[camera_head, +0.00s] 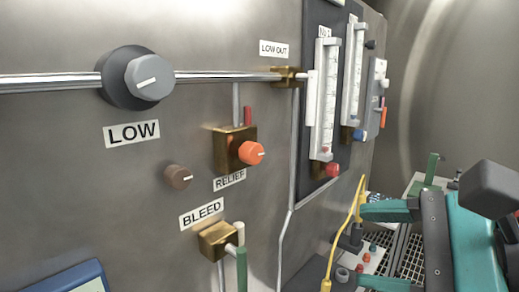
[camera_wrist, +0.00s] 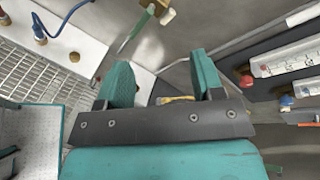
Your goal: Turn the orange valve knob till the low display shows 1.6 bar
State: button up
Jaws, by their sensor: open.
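The orange valve knob (camera_head: 251,153) sits on a brass block above the RELIEF label, with a pale mark on its face. I cannot make it out in the wrist view. A blue-framed device (camera_head: 78,279) is cut off at the lower left edge of the head view. No pressure reading shows, and I cannot tell whether this is the low display. My gripper (camera_head: 385,247) is open and empty, to the right of and below the orange knob, apart from it. In the wrist view its teal fingers (camera_wrist: 162,85) stand apart with nothing held between them.
A grey LOW knob (camera_head: 149,78), a small brown knob (camera_head: 179,177) and the brass BLEED valve (camera_head: 218,240) with its green lever are on the panel. Flowmeters with a red knob (camera_head: 332,170) stand right. A yellow cable (camera_head: 345,237) hangs near my fingers.

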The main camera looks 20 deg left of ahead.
notch_tip(320, 180, up, 5)
jog(key=w+m+t+y, duration=0.2)
jog(key=m+t+y, duration=0.1)
jog(key=m, duration=0.5)
jog(key=m+p, duration=0.1)
jog(key=p, duration=0.9)
send_near(257, 154)
jog(key=p+x, duration=0.3)
jog(key=x, duration=0.1)
jog(key=p+x, duration=0.3)
jog(key=x, duration=0.2)
jog(key=shift+r, duration=0.2)
jog(key=shift+w+a+f, duration=0.15)
jog(key=shift+w+a, duration=0.1)
jog(key=shift+a, duration=0.35)
jog(key=c, duration=0.9)
